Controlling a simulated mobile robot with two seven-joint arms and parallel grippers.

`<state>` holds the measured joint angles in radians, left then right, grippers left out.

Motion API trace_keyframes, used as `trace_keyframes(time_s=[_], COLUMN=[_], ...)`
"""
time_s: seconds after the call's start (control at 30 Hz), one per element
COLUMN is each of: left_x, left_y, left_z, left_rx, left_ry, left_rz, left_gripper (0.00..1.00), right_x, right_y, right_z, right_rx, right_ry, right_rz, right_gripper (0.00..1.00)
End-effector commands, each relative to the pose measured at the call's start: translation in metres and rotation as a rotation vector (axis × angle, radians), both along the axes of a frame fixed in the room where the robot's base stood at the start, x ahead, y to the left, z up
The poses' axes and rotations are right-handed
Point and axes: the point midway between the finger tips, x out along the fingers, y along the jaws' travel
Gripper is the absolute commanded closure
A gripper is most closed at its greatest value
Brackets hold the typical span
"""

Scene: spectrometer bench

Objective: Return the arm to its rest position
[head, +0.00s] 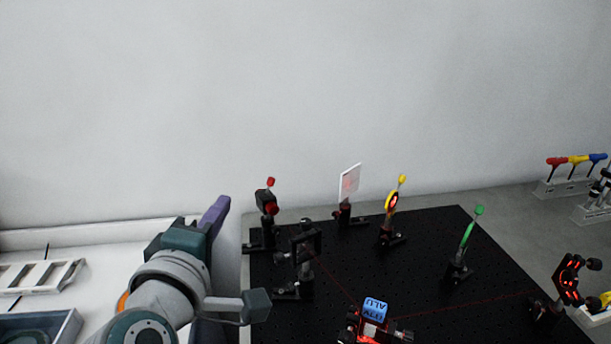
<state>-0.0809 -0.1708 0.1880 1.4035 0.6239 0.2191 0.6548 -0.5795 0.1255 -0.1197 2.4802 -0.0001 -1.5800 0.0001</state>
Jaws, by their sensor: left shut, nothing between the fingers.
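My left arm comes in from the bottom left. My left gripper (216,212) has purple fingers, points away from me and is shut and empty. It is above the white bench top, just left of the black optical breadboard (400,262), and touches none of the optics that I can see. My own wrist hides part of the breadboard's left edge and the bench below it. My right gripper is not in view.
On the breadboard stand a red-knobbed mount (267,203), a white card (349,183), a yellow-knobbed mount (392,203), a green-topped mount (470,232) and a blue labelled block (375,309). A white rack (40,276) and grey tray (45,326) lie left. Screwdrivers (577,160) stand right.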

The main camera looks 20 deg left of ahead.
Motion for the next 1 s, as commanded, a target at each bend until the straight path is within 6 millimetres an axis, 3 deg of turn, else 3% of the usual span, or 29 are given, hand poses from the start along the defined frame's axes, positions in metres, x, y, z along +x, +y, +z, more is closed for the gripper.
trace_keyframes(time_s=[0.27,0.37,0.47,0.57,0.7,0.87,1.0], left_x=[0.000,-0.001,-0.011,-0.039,-0.099,-0.170,-0.230], left_y=[-0.002,-0.016,-0.043,-0.073,-0.094,-0.090,-0.076], left_z=[0.001,0.001,-0.002,-0.012,-0.027,-0.031,-0.022], left_rx=[0.015,0.091,0.248,0.467,0.757,0.995,1.136], left_ry=[0.010,0.067,0.188,0.359,0.610,0.864,1.061], left_rz=[-0.020,-0.120,-0.314,-0.553,-0.853,-1.104,-1.280], left_gripper=[1.00,1.00,1.00,1.00,1.00,1.00,1.00], right_x=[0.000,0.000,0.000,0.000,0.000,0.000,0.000], right_y=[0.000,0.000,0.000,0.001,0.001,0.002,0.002], right_z=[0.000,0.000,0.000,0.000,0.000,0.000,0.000], right_rx=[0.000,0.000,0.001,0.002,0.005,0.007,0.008], right_ry=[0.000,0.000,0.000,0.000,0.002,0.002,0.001], right_rz=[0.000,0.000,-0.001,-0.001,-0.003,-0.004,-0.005], right_gripper=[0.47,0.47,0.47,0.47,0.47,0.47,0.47])
